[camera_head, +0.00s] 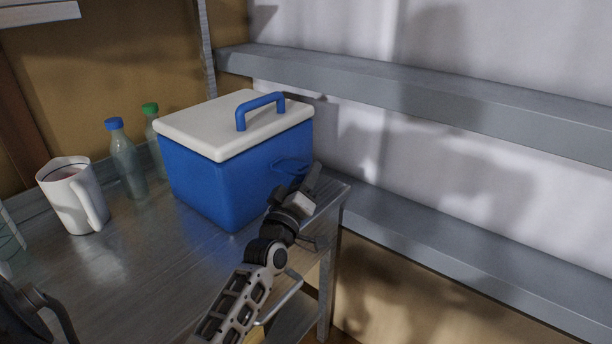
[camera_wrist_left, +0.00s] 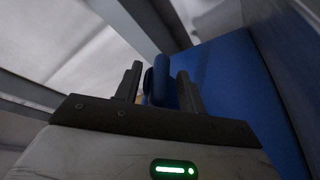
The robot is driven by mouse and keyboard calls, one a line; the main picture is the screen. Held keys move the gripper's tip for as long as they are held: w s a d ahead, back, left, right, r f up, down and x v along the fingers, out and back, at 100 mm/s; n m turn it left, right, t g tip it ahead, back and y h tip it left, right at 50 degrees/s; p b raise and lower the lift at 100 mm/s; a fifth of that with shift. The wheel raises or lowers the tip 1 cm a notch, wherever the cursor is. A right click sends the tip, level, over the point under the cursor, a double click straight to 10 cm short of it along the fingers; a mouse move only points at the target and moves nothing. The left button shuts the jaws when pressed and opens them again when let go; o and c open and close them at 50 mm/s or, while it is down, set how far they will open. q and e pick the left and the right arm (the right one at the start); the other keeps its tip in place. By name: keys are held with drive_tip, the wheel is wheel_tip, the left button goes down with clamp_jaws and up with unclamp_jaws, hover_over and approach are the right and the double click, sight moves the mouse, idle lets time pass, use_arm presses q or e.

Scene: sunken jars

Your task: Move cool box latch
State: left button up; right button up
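The cool box (camera_head: 235,180) has a blue body and a white lid with a blue carry handle; the lid is down. Its blue latch (camera_head: 288,166) sticks out from the right-hand side and is partly hidden by my gripper. My left gripper (camera_head: 308,180) is at that side, close to the latch. In the left wrist view, the fingers of my left gripper (camera_wrist_left: 158,88) are apart, with the blue latch (camera_wrist_left: 164,72) between them. A gap shows beside the left finger. Whether either finger touches the latch is unclear. My right gripper is not in view.
The cool box stands near the right end of a grey table (camera_head: 130,260). A white mug (camera_head: 70,200), a blue-capped bottle (camera_head: 126,160) and a green-capped bottle (camera_head: 153,130) stand left of it. Grey wall ledges (camera_head: 430,85) run along the right.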

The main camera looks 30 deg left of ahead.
use_arm(q)
drive_tip(key=shift+w, duration=0.15)
clamp_jaws()
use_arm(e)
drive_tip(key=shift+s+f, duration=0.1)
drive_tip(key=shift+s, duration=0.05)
